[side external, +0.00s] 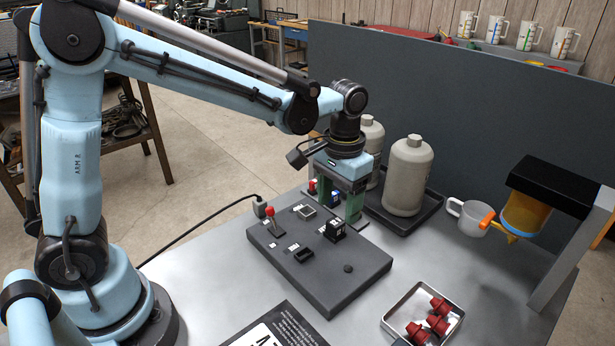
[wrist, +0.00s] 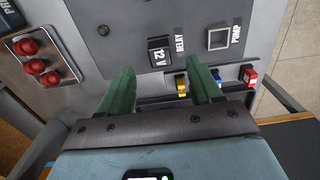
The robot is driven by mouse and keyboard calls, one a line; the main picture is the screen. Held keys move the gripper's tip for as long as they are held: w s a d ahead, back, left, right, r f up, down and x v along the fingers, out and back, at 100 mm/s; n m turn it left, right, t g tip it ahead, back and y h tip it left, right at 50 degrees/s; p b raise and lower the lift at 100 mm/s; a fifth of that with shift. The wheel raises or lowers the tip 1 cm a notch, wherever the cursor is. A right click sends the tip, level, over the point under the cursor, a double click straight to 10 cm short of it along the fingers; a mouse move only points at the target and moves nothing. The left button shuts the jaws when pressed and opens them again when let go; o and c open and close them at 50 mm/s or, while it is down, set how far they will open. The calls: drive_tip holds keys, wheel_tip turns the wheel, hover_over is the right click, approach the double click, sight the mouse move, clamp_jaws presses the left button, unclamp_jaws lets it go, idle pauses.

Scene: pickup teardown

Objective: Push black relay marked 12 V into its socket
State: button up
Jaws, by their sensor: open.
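The black relay (side external: 335,229) stands on the dark grey panel (side external: 345,290). In the wrist view the relay (wrist: 160,52) shows its white "12 V" label, beside the printed word RELAY. How deep it sits in its socket cannot be told, and the socket itself is hidden beneath it. My gripper (side external: 336,204) is open and empty, with its green fingers pointing down by the panel's back edge, behind the relay. In the wrist view my gripper (wrist: 162,77) has its fingertips apart, one on each side of the relay's line, short of the relay.
Yellow (wrist: 181,84), blue (wrist: 217,79) and red (wrist: 250,77) small parts stand near my fingers. A red-knobbed lever (side external: 270,212) rises from the panel's left. Grey bottles (side external: 408,175) stand close behind my gripper. A metal tray (side external: 393,326) of red parts lies front right.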

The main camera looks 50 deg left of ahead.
sight(336, 221)
wheel_tip(336, 221, up, 6)
drive_tip(key=shift+r, duration=0.3)
drive_tip(key=shift+c, duration=0.5)
drive_tip(key=shift+r, duration=0.1)
drive_tip(key=shift+c, duration=1.1)
drive_tip(key=shift+m, duration=1.2)
drive_tip(key=c, duration=0.5)
drive_tip(key=m, duration=0.4)
drive_tip(key=shift+f, duration=0.2)
clamp_jaws()
drive_tip(key=m, duration=0.7)
drive_tip(key=f+m, duration=0.1)
drive_tip(key=m, duration=1.5)
drive_tip(key=shift+s+f, duration=0.15)
drive_tip(key=shift+f, duration=0.15)
drive_tip(key=shift+f+m, duration=0.3)
drive_tip(key=shift+f, duration=3.15)
